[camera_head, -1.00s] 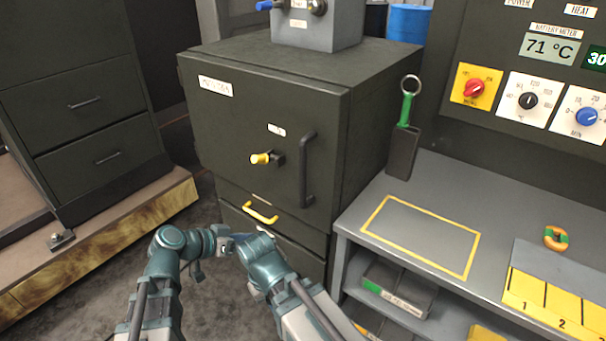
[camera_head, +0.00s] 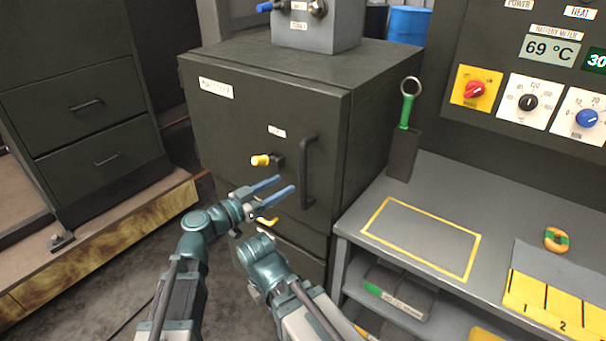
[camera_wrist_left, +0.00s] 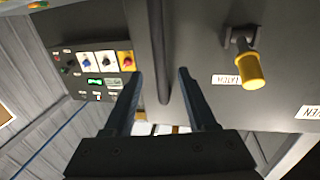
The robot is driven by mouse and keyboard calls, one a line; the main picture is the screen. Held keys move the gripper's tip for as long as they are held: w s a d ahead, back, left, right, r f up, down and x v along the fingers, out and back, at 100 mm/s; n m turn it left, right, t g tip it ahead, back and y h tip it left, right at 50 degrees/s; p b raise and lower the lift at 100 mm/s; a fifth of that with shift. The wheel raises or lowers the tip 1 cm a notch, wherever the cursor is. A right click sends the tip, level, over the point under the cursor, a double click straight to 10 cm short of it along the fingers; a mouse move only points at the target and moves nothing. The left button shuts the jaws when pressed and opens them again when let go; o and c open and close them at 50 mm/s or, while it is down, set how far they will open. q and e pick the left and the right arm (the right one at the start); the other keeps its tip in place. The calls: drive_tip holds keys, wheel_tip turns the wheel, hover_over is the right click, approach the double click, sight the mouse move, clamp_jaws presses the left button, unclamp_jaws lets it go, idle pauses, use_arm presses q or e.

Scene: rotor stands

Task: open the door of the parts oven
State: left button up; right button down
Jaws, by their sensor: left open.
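The parts oven is a dark cabinet, and its front door (camera_head: 235,125) is shut. A dark vertical bar handle (camera_head: 306,175) is on the door's right side. A latch with a yellow knob (camera_head: 260,160) sits left of the handle, below a small label. My left gripper (camera_head: 283,184) is open and empty, its blue fingers pointing at the door just left of the handle's lower part. In the left wrist view the handle (camera_wrist_left: 160,50) appears between the spread fingertips (camera_wrist_left: 161,74), with no visible contact, and the yellow knob (camera_wrist_left: 249,70) is to the right.
A wooden-edged platform (camera_head: 110,240) is at left; floor between is clear.

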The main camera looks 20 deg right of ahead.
sight(303, 174)
use_arm(q)
drive_tip(key=x, duration=0.8)
drive_tip(key=shift+w+d, duration=0.1)
drive_tip(key=shift+d, duration=0.15)
clamp_jaws()
idle(1.1)
